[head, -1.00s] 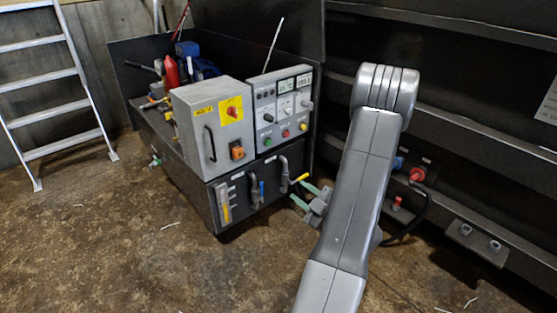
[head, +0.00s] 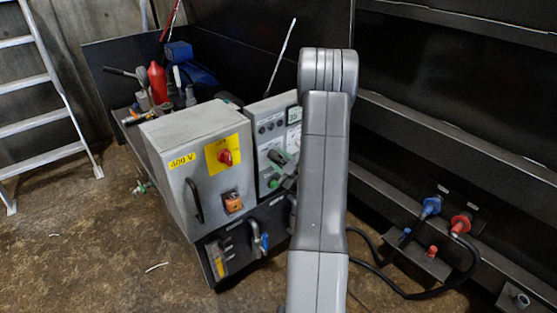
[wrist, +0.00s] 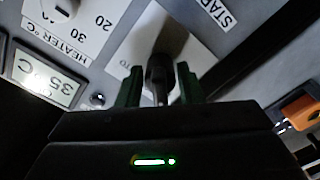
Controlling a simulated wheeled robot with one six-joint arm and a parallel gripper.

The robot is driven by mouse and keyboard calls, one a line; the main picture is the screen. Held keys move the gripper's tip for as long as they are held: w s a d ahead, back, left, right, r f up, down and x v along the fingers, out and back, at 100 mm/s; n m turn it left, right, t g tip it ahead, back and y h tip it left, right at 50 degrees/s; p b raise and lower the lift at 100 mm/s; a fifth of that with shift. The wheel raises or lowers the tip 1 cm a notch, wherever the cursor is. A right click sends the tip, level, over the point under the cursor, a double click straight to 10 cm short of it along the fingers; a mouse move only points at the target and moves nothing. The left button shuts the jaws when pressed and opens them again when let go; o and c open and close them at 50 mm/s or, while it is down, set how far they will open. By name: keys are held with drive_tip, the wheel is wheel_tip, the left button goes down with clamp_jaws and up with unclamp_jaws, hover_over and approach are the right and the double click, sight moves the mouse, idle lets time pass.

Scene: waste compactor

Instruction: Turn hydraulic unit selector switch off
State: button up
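The hydraulic unit's control panel (head: 268,128) stands behind my gripper, and my arm hides its right part. In the wrist view, which shows the panel upside down, a dark selector knob (wrist: 160,68) sticks out from a white label plate (wrist: 140,42) with letters ending in "TO". My gripper (wrist: 158,88) has its two green fingers on either side of this knob, with narrow gaps showing, so it looks open around it. The gripper also shows in the head view (head: 283,168), close to the panel front. The knob's exact setting is unclear.
Left of the panel is a grey cabinet (head: 187,165) with a red switch (head: 224,157) on yellow and an orange switch (head: 233,202). A heater dial (wrist: 68,20) and a temperature display (wrist: 42,80) sit near the knob. Hoses and couplings (head: 431,205) lie right of my arm.

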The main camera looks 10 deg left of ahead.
drive_tip(key=shift+w+a, duration=0.2)
drive_tip(key=shift+a, duration=0.1)
drive_tip(key=c, duration=0.6)
